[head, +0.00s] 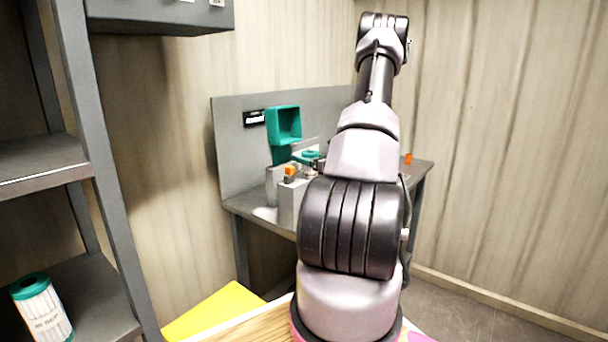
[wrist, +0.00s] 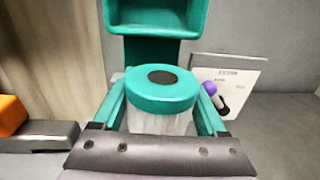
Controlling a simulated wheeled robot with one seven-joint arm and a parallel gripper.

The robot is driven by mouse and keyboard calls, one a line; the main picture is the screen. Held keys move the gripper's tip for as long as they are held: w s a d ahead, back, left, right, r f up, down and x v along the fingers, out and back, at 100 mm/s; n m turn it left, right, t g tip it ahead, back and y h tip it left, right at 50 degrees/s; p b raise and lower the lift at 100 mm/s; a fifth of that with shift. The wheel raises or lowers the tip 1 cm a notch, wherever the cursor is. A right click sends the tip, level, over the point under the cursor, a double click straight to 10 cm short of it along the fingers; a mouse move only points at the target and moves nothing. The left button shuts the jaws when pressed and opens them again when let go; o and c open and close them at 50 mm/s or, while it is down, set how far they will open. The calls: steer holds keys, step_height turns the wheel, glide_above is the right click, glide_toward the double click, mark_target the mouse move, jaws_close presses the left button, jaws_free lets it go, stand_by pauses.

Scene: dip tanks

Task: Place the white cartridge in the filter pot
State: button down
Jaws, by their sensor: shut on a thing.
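In the wrist view my gripper (wrist: 160,112) is shut on the white cartridge (wrist: 160,123). Its teal fingers lie on both sides of the white body. The cartridge has a teal cap with a dark round centre facing the camera; its lower end is hidden behind the gripper. In the head view my gripper is mostly hidden by my arm over the bench, with a small teal part (head: 311,155) showing there. I cannot clearly pick out the filter pot; whether the cartridge touches anything beneath is hidden.
A teal open box (head: 284,125) stands against the bench's grey back panel (head: 235,145), and behind the cartridge in the wrist view (wrist: 158,15). A grey block (head: 289,203) with orange on top stands in front. Another teal-capped cartridge (head: 43,313) is on the left shelf.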

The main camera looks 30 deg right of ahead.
mark_target(305, 170)
steer(key=shift+f, duration=2.2)
steer(key=shift+f, duration=0.55)
jaws_free()
steer(key=shift+r, duration=0.2)
steer(key=v, duration=1.2)
steer(key=shift+r, duration=0.45)
